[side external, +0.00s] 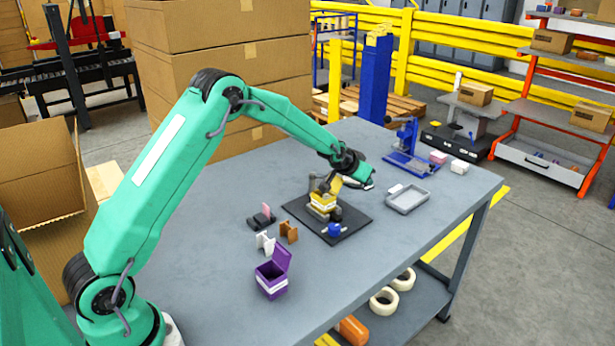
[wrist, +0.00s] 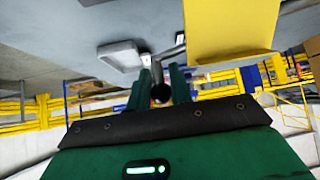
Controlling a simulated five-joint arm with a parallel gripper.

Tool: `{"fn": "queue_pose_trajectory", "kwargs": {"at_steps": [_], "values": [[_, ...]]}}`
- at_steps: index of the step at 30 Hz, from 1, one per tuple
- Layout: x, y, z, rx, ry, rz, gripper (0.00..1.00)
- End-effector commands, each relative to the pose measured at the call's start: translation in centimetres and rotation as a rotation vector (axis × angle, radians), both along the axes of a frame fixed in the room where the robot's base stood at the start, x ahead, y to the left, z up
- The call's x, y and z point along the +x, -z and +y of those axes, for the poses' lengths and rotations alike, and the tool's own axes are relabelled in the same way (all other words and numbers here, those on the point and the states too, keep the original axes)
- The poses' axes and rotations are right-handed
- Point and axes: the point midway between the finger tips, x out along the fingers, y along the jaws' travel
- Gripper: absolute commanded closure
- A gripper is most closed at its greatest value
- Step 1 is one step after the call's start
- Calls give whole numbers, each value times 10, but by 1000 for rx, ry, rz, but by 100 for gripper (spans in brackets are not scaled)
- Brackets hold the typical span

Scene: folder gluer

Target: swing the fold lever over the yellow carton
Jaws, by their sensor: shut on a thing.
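The yellow carton (side external: 322,204) sits in the folder gluer on a black base plate (side external: 352,226). My gripper (side external: 328,184) is low over the carton, its jaws shut on the fold lever. In the wrist view, the green fingers (wrist: 160,88) close around a dark round end of the fold lever (wrist: 160,93). A large yellow panel (wrist: 232,28) fills the upper right of that view, close to the fingers. My arm's end hides much of the lever in the side view.
A blue knob (side external: 334,230) stands at the plate's front. A grey tray (side external: 407,200) and a blue press (side external: 406,150) are to the right. A purple box (side external: 272,277), a white bracket (side external: 265,244) and a brown bracket (side external: 288,232) stand at the front left. Bare table lies behind the plate.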

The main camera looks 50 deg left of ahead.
Motion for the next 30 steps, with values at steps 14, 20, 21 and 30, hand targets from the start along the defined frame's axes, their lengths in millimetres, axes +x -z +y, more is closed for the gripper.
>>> {"fn": "queue_pose_trajectory", "kwargs": {"at_steps": [14,20,21,30], "values": [[-3,2,-1,7,8,6,67],[-3,1,-1,7,8,4,58],[-2,1,-1,7,8,3,58],[-4,-1,-2,7,8,2,58]]}}
